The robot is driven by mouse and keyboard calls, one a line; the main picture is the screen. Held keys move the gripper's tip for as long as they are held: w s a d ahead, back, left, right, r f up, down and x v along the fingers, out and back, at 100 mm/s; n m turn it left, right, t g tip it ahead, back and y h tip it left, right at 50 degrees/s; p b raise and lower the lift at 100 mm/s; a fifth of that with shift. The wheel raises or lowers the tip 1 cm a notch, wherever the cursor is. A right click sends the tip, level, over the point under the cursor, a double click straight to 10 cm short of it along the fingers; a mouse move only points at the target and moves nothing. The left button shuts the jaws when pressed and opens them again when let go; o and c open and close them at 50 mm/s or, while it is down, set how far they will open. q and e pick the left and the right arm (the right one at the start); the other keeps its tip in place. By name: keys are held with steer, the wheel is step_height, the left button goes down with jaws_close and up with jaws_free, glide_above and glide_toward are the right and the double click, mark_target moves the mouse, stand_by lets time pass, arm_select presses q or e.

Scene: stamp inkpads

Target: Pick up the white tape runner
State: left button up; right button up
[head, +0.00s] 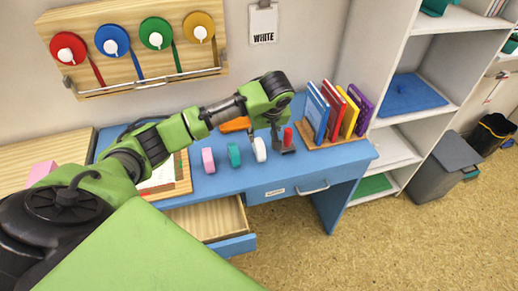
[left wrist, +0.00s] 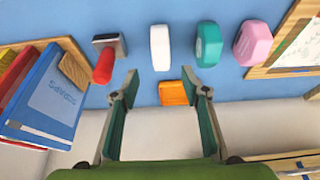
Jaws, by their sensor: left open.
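The white tape runner (head: 260,149) stands upright on the blue desk (head: 303,166), between a teal one and a red-handled stamp. In the left wrist view the white tape runner (left wrist: 160,47) lies ahead of the fingertips, near the middle between them. My left gripper (head: 264,133) hangs over the desk close to the tape runner, fingers pointing down. In the wrist view my left gripper (left wrist: 159,80) is open, with nothing held between its fingers. My right gripper is not in view.
The teal runner (head: 234,155), pink runner (head: 208,160) and red-handled stamp (left wrist: 105,64) stand in the same row. An orange block (left wrist: 172,92) lies behind it. Books (head: 318,112) stand at the right. An open drawer (head: 215,222) juts out below.

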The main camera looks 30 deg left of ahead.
mark_target(259, 143)
arm_select(q)
steer(key=x, duration=0.4)
steer(key=shift+f, duration=0.15)
steer(key=p+x, duration=0.1)
steer(key=x, duration=0.3)
steer(key=shift+a, duration=0.15)
steer(key=shift+w+a+f, duration=0.1)
steer(key=shift+a+f, duration=0.05)
steer(key=shift+f, duration=0.4)
jaws_close()
